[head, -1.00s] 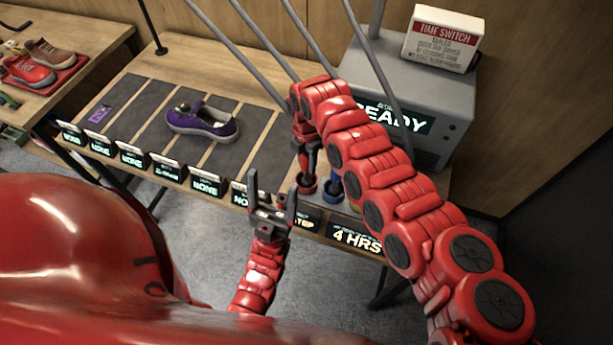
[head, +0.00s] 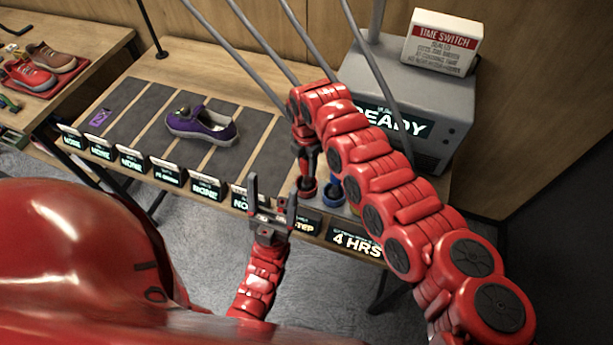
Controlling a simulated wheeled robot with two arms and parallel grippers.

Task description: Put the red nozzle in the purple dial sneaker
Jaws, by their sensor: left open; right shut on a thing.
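The purple dial sneaker (head: 222,133) lies on a dark strip of the bench at the left middle, its opening upward. My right gripper (head: 307,172) points down at the right part of the bench. It is shut on the red nozzle (head: 306,190), whose red ring-shaped base shows just below the jaws, beside a blue-based nozzle (head: 332,190). The jaws partly hide its upper part. My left gripper (head: 272,195) is open and empty, fingers pointing up, in front of the bench's front edge, apart from the sneaker.
A grey machine (head: 440,115) marked READY stands behind my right arm, with a time switch box (head: 441,42) on top. Several grey hoses slant above the bench. Small label displays (head: 168,174) line its front edge. Other shoes (head: 28,73) lie on a red tray at far left.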

